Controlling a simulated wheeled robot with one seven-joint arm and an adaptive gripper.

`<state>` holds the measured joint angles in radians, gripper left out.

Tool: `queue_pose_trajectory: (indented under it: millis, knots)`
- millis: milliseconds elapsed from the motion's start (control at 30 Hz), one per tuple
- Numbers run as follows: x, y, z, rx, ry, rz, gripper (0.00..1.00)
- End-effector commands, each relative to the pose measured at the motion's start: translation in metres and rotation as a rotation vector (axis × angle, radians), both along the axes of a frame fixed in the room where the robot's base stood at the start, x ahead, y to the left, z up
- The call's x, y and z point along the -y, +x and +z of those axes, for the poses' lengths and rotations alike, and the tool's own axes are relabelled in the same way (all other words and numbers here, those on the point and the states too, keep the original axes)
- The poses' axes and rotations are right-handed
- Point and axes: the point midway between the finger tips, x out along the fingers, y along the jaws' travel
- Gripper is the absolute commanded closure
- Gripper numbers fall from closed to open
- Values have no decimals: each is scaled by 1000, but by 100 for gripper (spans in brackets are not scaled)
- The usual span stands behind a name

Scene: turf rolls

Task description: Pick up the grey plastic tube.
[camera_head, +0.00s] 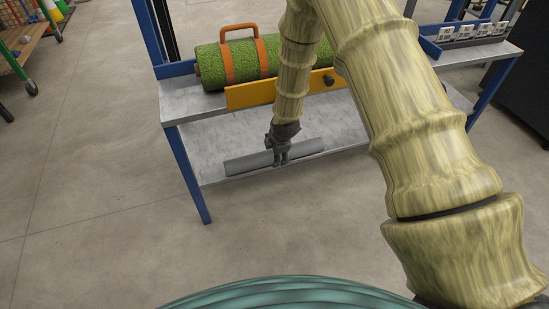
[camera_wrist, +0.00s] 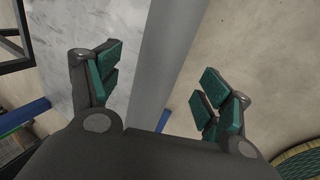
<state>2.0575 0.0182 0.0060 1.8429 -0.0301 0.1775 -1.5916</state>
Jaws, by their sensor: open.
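The grey plastic tube (camera_head: 247,163) lies on the lower shelf (camera_head: 213,143) of a workbench, along its front edge. My gripper (camera_head: 280,157) reaches down to it near its middle and hides part of it in the head view. In the wrist view the tube (camera_wrist: 163,62) runs between the two green-padded fingers of my gripper (camera_wrist: 160,85). The fingers are apart, one on each side, with a visible gap to the tube. The tube's lower part in that view is hidden behind the gripper body.
A green turf roll (camera_head: 212,65) with orange straps and handle lies on the bench top (camera_head: 190,104) behind a yellow-orange plate (camera_head: 250,95). Blue bench legs (camera_head: 193,185) flank the shelf. The floor (camera_head: 90,190) in front and left is clear. A cart (camera_head: 15,60) stands far left.

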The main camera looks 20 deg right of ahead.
Motion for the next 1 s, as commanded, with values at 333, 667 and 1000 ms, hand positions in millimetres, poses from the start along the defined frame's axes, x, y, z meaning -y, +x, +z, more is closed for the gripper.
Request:
queue_pose_trajectory:
  millis: [333, 667, 1000]
  knots:
    - [2, 16, -40, 1, 1, -2, 21]
    - [2, 19, -46, 1, 0, -1, 21]
    - [2, 19, -46, 1, 0, -1, 74]
